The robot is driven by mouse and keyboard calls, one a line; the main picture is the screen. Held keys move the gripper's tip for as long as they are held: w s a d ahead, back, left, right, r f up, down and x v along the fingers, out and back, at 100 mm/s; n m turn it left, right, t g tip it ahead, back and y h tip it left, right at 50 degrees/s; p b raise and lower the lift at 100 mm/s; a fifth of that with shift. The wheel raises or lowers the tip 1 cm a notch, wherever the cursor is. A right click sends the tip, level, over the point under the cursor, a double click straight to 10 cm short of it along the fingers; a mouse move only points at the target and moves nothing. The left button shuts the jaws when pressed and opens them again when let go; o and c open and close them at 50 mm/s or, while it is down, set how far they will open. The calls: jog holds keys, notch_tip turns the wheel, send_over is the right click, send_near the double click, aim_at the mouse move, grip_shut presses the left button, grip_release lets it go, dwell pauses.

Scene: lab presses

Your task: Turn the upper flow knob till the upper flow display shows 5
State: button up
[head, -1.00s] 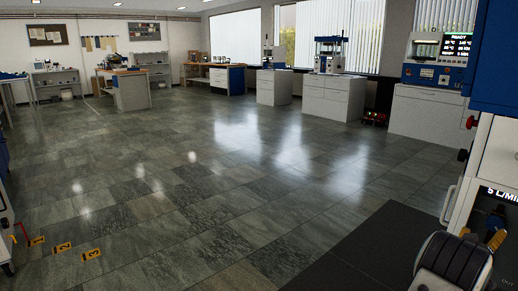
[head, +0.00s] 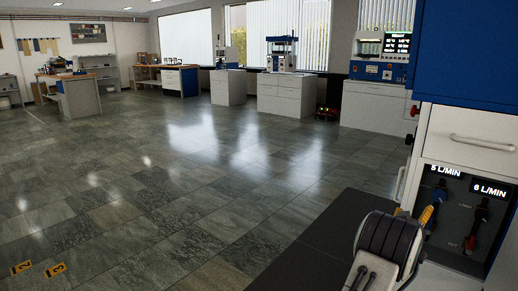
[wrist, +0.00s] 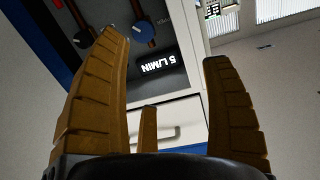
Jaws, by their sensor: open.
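A dark flow panel (head: 458,228) is set in the cabinet at the right of the head view. It has a display reading 5 L/MIN (head: 446,170) and, right of it, one reading 6 L/MIN (head: 489,189). I cannot tell which is called upper.
A white drawer with a handle (head: 482,143) and a blue cabinet part (head: 470,50) lie above the panel. The tiled floor (head: 190,180) is largely clear, with benches (head: 290,95) at the back.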

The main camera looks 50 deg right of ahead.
jog(key=w+a+r+n+t+y+p, duration=0.1)
jog(key=w+a+r+t+p, duration=0.2)
jog(key=w, duration=0.4)
jog(key=w+a+r+n+y+p, duration=0.1)
jog(key=w+a+r+n, duration=0.2)
jog(key=w, duration=0.4)
jog(key=w+a+r+n+t+y+p, duration=0.25)
jog(key=w+a+r+p, duration=0.3)
jog(key=w+a, duration=0.5)
jog(key=w+a+r+n+t+y+p, duration=0.2)
jog(key=w+a+r+y+p, duration=0.35)
jog(key=a, duration=0.85)
jog(key=a+r+n+g+y+p, duration=0.1)
jog(key=a+r+n+y+p, duration=0.2)
jog(key=a, duration=1)
jog(key=a+r+n+g+y+p, duration=0.15)
jog(key=a+r+p, duration=0.3)
jog(key=a, duration=0.85)
jog(key=s+a+r+n+g+y+p, duration=0.1)
jog(key=s+a+n+p, duration=0.1)
jog(key=s+a, duration=0.4)
jog(key=s+a+r+n+g+y+p, duration=0.1)
jog(key=s+a+r+n+p, duration=0.1)
jog(key=s+a, duration=0.5)
jog(key=shift+s+r+n+y+p, duration=0.35)
jog(key=shift+s+n+p, duration=0.45)
jog(key=shift+s, duration=0.3)
jog(key=shift+d, duration=0.15)
